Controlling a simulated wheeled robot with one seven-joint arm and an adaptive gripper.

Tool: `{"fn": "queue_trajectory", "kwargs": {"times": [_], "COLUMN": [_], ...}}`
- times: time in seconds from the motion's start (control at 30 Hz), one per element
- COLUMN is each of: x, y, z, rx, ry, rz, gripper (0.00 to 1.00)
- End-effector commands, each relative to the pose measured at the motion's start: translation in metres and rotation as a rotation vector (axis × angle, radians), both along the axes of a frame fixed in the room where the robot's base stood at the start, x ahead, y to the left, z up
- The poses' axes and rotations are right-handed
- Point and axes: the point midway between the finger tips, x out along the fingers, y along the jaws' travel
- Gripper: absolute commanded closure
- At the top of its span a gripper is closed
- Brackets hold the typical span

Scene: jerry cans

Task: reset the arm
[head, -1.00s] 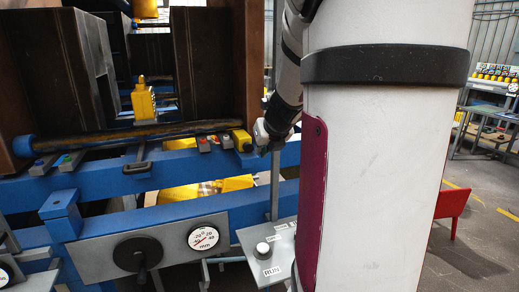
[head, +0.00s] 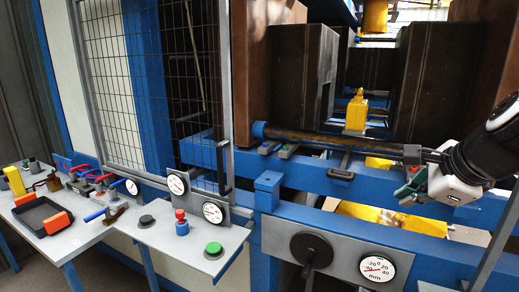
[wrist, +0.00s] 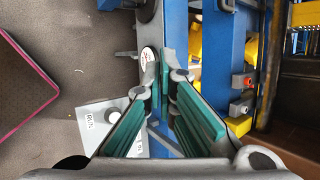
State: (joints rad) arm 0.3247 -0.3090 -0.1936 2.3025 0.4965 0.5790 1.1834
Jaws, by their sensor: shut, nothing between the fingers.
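My gripper (head: 408,194) is at the right side of the head view, in front of the blue machine frame (head: 302,178). The dark forearm comes in from the right edge. In the wrist view the two green-padded fingers (wrist: 164,72) come together towards their tips, with nothing between them. The gripper is shut and empty. Below it, the wrist view shows the blue rails and a grey panel with a round knob (wrist: 112,115).
A yellow jerry can (head: 357,112) stands between dark mould blocks (head: 301,72). A pipe (head: 335,141) runs along the frame. A gauge (head: 376,267) and black handwheel (head: 311,250) are in front. A control table (head: 165,235) with buttons stands left, beside a mesh guard (head: 160,90).

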Motion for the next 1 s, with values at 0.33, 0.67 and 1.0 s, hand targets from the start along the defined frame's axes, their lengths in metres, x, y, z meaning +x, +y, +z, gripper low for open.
{"fn": "queue_trajectory", "kwargs": {"times": [0.33,0.67,1.0], "x": [-0.094,-0.144,-0.146], "y": [0.121,0.138,0.138], "z": [-0.007,-0.018,-0.019], "rx": [-0.738,-1.12,-1.132], "ry": [0.09,0.145,0.148], "rz": [1.16,1.699,1.719], "gripper": [1.0,1.0,1.0]}}
